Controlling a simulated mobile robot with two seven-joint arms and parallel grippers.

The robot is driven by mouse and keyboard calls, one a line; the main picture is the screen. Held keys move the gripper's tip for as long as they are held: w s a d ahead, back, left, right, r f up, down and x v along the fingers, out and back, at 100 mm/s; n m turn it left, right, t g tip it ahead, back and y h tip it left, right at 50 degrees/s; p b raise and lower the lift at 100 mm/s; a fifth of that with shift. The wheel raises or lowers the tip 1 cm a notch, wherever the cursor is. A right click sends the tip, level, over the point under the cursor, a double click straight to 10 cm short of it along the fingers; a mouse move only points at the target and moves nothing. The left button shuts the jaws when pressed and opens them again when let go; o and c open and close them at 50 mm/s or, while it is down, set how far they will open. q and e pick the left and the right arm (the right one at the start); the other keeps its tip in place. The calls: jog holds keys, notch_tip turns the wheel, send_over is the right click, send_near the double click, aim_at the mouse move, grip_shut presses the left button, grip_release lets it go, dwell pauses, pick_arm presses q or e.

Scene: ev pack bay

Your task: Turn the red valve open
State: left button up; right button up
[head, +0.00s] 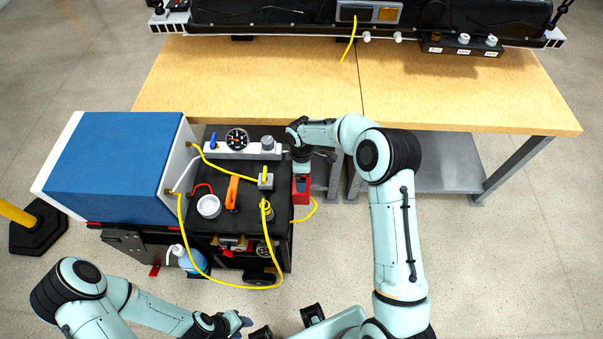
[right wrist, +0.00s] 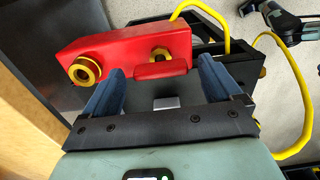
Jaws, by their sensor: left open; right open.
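The red valve (head: 301,190) is at the right side of the cart, partly hidden by my right arm. In the right wrist view it is a red block (right wrist: 125,48) with brass fittings and a short red handle (right wrist: 160,70). My right gripper (right wrist: 160,66) is open, with its blue fingers on either side of the handle. A gap shows on each side, so the handle is not clamped. In the head view the right fingers are hard to make out. My left gripper (head: 243,322) is open and empty at the bottom, in front of the cart.
The cart carries a blue box (head: 115,165), a pressure gauge (head: 237,139), a white cup (head: 208,206), an orange lever (head: 232,192) and looping yellow hoses (head: 272,240). A wooden bench (head: 450,95) with a black pack (head: 270,15) stands behind. The floor to the right is clear.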

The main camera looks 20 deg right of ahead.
notch_tip(320, 180, up, 13)
jog(key=shift+p, duration=0.3)
jog(key=shift+f, duration=0.1)
dwell(0.4)
